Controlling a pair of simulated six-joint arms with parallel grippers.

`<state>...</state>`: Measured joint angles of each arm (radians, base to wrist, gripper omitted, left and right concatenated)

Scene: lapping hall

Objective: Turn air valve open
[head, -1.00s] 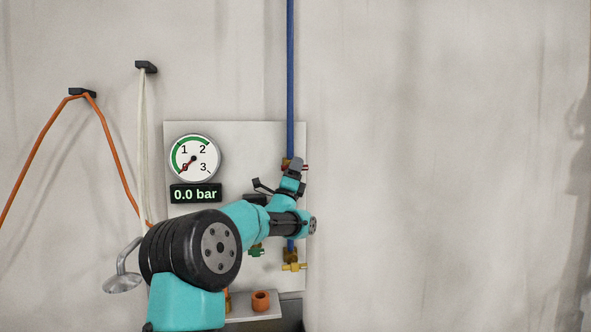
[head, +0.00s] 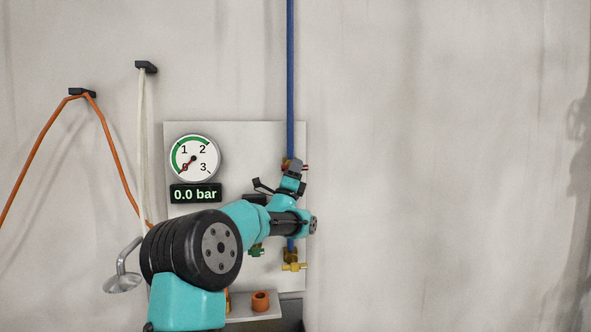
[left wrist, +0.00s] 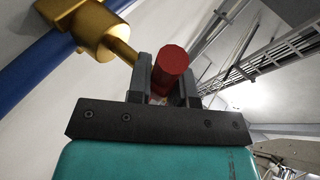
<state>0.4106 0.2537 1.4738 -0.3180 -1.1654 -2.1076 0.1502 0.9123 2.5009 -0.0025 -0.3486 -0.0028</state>
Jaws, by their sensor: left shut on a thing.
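The air valve has a brass body (left wrist: 92,28) on a blue pipe (head: 290,85), and a red handle (left wrist: 172,66). In the head view only bits of the red handle (head: 305,168) show beside my left gripper (head: 293,168). In the left wrist view my left gripper (left wrist: 161,88) is shut on the red handle, with a finger on each side. The round gauge (head: 194,158) has its needle near 0, and the display (head: 195,194) reads 0.0 bar. My right gripper is not in view.
Below my left wrist are a yellow-handled brass valve (head: 293,267) and a green fitting (head: 256,251). An orange cylinder (head: 260,301) stands on a small ledge. An orange hose (head: 43,143) and a white hose (head: 142,140) hang at left. The wall to the right is bare.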

